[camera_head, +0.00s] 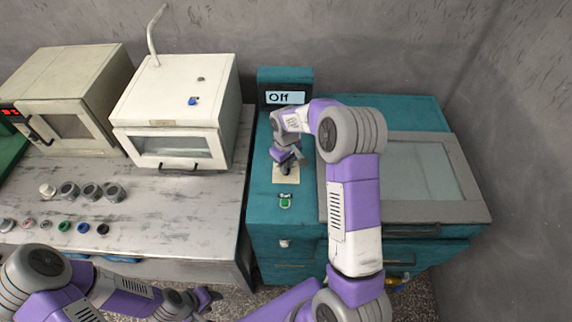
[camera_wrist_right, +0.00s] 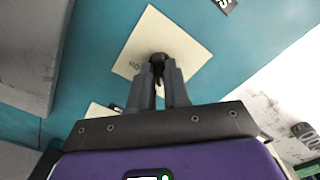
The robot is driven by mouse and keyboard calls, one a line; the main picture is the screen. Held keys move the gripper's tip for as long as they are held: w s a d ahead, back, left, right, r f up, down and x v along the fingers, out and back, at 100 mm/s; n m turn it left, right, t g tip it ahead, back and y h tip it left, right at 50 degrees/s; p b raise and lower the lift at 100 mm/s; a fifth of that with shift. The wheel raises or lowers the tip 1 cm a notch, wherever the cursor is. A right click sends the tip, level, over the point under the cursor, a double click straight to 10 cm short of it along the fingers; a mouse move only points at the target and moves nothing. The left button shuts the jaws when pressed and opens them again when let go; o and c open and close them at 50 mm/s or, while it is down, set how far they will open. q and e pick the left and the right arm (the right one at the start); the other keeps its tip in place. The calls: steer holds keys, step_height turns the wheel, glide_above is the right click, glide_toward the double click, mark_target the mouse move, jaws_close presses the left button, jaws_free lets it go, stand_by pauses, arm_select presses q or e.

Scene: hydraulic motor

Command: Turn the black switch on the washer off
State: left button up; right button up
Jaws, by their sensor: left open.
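The washer (camera_head: 262,218) is a teal cabinet with a grey-framed lid, and its display (camera_head: 285,98) reads "Off". The black switch (camera_wrist_right: 158,60) sits on a cream square plate (camera_wrist_right: 190,50) on the washer's top panel. My right gripper (camera_wrist_right: 159,72) points down at the plate, its two fingers closed on either side of the switch. In the head view, my right gripper (camera_head: 286,168) hides most of the switch. My left gripper (camera_head: 212,297) is open and empty, low in front of the grey table.
A green button (camera_head: 285,201) is on the washer panel in front of the plate. A grey table (camera_head: 190,225) to the left bears a white oven (camera_head: 180,110), a beige microwave (camera_head: 70,95) and several knobs and buttons. A wall stands close on the right.

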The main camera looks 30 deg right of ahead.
steer(key=o, duration=0.4)
steer(key=shift+c, duration=0.2)
step_height(320, 180, up, 8)
steer(key=shift+f, duration=0.2)
stand_by(0.3)
